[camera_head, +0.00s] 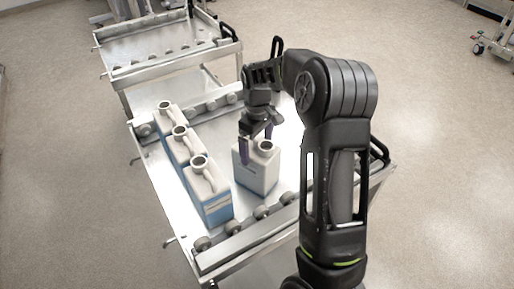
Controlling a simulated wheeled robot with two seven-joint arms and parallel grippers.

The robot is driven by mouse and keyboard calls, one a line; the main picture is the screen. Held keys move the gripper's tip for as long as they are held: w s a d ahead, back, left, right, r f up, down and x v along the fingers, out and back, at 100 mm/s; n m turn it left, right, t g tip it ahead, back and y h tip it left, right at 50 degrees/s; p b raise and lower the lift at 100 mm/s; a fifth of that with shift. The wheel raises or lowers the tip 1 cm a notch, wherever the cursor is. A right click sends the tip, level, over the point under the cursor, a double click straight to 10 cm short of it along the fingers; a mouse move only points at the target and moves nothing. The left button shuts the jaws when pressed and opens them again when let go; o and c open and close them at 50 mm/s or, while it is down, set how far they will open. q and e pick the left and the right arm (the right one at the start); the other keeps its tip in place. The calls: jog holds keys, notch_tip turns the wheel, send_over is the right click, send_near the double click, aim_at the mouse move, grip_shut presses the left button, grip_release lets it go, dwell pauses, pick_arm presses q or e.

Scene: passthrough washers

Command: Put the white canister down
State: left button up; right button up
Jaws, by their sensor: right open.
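The white canister (256,172) stands upright on the near metal cart (228,262), right of a row of other canisters. It has a round open neck and a blue mark on its front. My right gripper (256,150) is directly above it, pointing down, with its fingers open at the canister's top beside the neck. Part of the canister's top is hidden behind the fingers. My left gripper does not show.
Three white and blue canisters (207,192) stand in a diagonal row on the cart's left side. Rollers (262,212) line the cart's edges. A second metal cart (165,66) stands behind. Clear floor lies on both sides.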

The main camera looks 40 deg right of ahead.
notch_tip(320, 180, up, 11)
jog(key=shift+b, duration=0.4)
